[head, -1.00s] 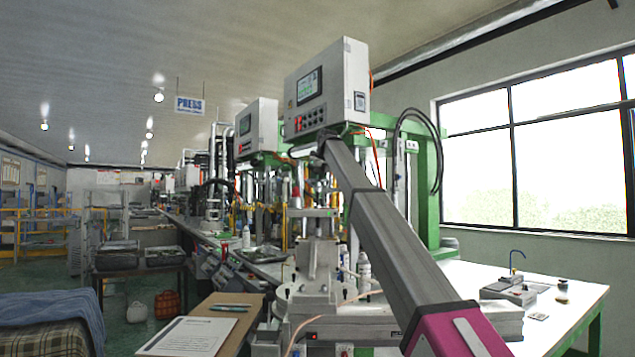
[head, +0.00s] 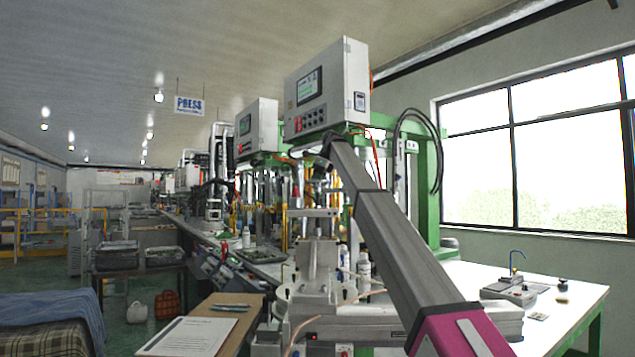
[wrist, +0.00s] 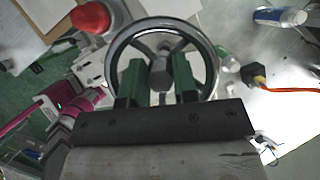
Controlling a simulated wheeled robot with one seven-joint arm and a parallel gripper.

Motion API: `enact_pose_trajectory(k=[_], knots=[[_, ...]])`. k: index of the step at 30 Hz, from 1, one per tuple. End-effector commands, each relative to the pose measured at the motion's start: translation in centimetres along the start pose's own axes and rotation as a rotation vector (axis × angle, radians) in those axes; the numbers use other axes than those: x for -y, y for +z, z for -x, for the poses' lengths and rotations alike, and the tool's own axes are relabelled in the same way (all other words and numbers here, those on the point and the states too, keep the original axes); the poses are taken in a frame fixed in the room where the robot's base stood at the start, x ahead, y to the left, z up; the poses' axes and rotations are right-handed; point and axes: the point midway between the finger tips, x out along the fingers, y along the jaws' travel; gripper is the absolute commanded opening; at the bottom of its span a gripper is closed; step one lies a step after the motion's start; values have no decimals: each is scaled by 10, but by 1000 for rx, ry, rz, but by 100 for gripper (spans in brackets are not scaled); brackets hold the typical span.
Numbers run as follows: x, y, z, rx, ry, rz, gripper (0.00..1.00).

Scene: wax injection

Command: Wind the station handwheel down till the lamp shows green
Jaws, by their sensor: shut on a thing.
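The handwheel (wrist: 163,20) fills the middle of the wrist view, a round metal rim with spokes and a central hub. My gripper (wrist: 160,74) reaches over it with two green fingers, one on each side of the hub, and is shut on the wheel. The dark gripper body hides the wheel's lower part. In the head view my arm rises to the station (head: 318,262), under a white control box (head: 326,85) with a screen and buttons. The wheel cannot be clearly made out there. I cannot make out the lamp or its colour.
A red rounded part (wrist: 90,17) lies near the wheel's upper left in the wrist view. An orange-and-black connector (wrist: 259,78) is at its right. A white bottle (head: 364,268) stands beside the station. A white table (head: 575,300) extends right. A clipboard (head: 190,337) lies in front.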

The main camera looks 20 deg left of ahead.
Motion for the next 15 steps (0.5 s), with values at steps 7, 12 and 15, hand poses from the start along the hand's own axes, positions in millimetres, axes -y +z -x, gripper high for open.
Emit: enact_pose_trajectory(k=[7,12,15], knots=[[0,0,-2,-2,72,167,3],[-1,0,-2,-2,105,247,3],[-1,-1,-2,-2,119,278,3]])
